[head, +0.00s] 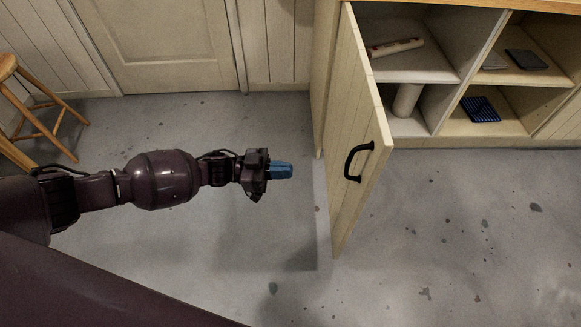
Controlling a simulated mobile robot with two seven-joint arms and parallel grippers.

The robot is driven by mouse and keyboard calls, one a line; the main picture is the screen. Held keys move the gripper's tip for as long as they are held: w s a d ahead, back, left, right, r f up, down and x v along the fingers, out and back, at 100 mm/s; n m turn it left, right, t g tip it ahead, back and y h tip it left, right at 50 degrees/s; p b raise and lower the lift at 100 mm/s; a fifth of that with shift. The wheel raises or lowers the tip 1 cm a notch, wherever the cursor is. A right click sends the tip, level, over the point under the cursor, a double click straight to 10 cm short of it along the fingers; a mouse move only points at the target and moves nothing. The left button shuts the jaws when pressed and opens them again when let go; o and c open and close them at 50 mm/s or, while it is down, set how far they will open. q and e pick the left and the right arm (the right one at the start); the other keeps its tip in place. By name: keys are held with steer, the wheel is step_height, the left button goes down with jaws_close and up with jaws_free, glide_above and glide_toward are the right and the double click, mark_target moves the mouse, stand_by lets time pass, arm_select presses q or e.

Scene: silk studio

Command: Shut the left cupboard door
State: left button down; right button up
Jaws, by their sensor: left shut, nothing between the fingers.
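The left cupboard door (347,125) stands wide open, swung out from the cupboard towards me. My left gripper (291,171) has blue fingertips and is shut and empty. My right gripper is not in view.
The open cupboard (455,138) shows shelves with a pale roll (395,47), an upright cylinder (406,99), a blue striped item (480,109) and a dark flat item (525,60). A wooden stool (40,125) stands at the far left. The grey floor is clear around the door.

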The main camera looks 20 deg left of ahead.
arm_select(q)
steer(key=x, duration=1.1)
steer(key=shift+d+b, duration=0.3)
steer(key=shift+d, duration=0.1)
